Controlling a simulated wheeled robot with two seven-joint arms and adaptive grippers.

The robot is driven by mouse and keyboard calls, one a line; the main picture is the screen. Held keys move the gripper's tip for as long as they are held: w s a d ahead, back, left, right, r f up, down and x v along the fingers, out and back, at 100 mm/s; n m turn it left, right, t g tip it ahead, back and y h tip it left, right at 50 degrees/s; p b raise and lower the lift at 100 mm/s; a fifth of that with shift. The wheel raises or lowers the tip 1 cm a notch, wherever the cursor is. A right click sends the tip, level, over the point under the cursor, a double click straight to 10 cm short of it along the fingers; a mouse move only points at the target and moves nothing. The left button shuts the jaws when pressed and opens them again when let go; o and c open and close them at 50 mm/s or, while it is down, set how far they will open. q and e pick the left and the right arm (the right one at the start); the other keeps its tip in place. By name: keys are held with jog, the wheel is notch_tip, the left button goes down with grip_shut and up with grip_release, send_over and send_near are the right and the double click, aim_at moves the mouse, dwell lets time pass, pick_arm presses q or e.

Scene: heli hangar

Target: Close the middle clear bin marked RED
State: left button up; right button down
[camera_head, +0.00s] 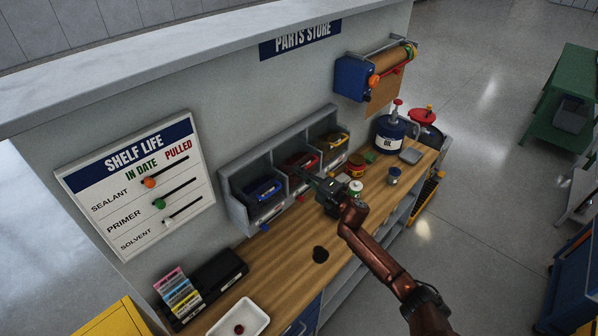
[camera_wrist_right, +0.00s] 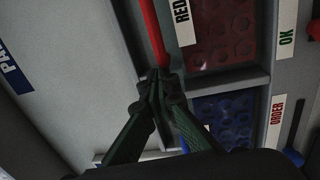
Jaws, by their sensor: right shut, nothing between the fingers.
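The middle bin (camera_head: 300,163) holds dark red contents and sits in the grey rack between a blue and a yellow bin. In the right wrist view the bin's red contents (camera_wrist_right: 225,30) show beside a white label reading RED (camera_wrist_right: 183,12). A red bar (camera_wrist_right: 153,32) runs along the bin's far side from the label; whether it is the lid's edge I cannot tell. My right gripper (camera_head: 318,180) is in front of the middle bin, and it also shows in the wrist view (camera_wrist_right: 155,82), fingers shut and empty, tips at the bar's end. Contact is unclear. My left gripper is out of view.
The blue bin (camera_head: 262,190) and yellow bin (camera_head: 330,143) flank the middle one. Jars (camera_head: 355,187) and an oil can (camera_head: 390,135) stand to the right on the wooden bench (camera_head: 275,265). A white tray (camera_head: 222,322) lies at the front left.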

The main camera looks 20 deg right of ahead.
jog(key=r+b+v, duration=0.1)
jog(key=b+v, duration=0.1)
jog(key=v, duration=1.1)
jog(key=shift+s, duration=0.35)
